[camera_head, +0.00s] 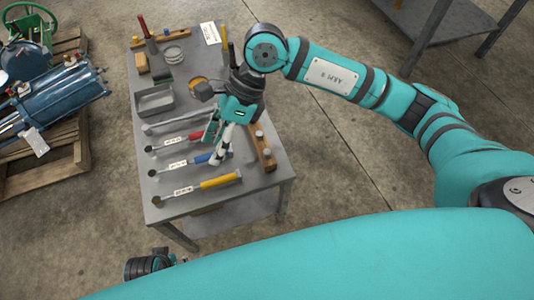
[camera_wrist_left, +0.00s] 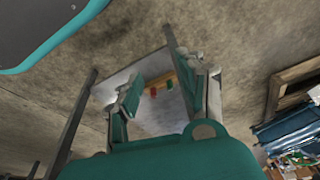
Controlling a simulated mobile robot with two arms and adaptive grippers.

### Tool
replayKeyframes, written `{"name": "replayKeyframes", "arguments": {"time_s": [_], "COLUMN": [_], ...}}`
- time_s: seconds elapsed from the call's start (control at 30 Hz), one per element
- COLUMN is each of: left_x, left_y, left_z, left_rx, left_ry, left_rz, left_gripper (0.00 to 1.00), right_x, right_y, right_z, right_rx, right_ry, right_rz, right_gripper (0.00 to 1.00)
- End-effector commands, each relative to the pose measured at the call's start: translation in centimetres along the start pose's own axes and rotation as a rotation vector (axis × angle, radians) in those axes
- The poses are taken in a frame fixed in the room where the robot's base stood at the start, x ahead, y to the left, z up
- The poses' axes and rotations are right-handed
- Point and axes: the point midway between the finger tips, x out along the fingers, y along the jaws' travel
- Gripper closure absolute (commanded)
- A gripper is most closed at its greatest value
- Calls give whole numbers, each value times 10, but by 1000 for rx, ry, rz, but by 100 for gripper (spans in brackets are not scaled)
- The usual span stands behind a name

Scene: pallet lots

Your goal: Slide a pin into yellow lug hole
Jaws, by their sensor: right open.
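My right gripper (camera_head: 213,146) is open over the front half of the grey workbench (camera_head: 225,207), fingers pointing down near the tool handles. I cannot tell whether it touches anything. A wooden block (camera_head: 265,159) with short pale metal pegs, possibly the pins, lies just to its right on the bench. In the left wrist view my left gripper (camera_wrist_left: 160,76) is open, with nothing visible between its fingers; the bench lies beyond it. I cannot make out a yellow lug or its hole in either view.
Tools with yellow (camera_head: 220,181), blue and red handles lie on the bench. Blue machinery (camera_head: 62,97) stands on a wooden pallet (camera_head: 70,158) at the left. Concrete floor between is clear.

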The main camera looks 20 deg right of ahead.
Motion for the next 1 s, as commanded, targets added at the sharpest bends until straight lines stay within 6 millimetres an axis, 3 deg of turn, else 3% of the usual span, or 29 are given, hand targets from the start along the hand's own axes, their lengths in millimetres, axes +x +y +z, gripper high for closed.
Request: {"name": "replayKeyframes", "arguments": {"time_s": [0.03,0.1,0.2,0.3,0.8,1.0], "left_x": [0,-1,-2,-3,-44,-54], "left_y": [0,0,0,0,-2,-3], "left_z": [0,0,-1,-2,-15,-17], "left_rx": [0,0,0,0,-4,-5], "left_ry": [1,1,1,3,27,31], "left_rz": [0,0,0,-1,-4,-5], "left_gripper": [60,60,60,60,60,60], "right_x": [-15,-35,-60,-67,13,27], "right_y": [-20,-40,-56,-63,-90,-95], "right_z": [-26,-55,-80,-94,-144,-153], "right_rx": [-21,-29,-22,-13,-11,-13], "right_ry": [145,309,458,526,534,533], "right_rz": [-85,-171,-248,-280,-281,-283], "right_gripper": [52,52,52,52,52,52]}}
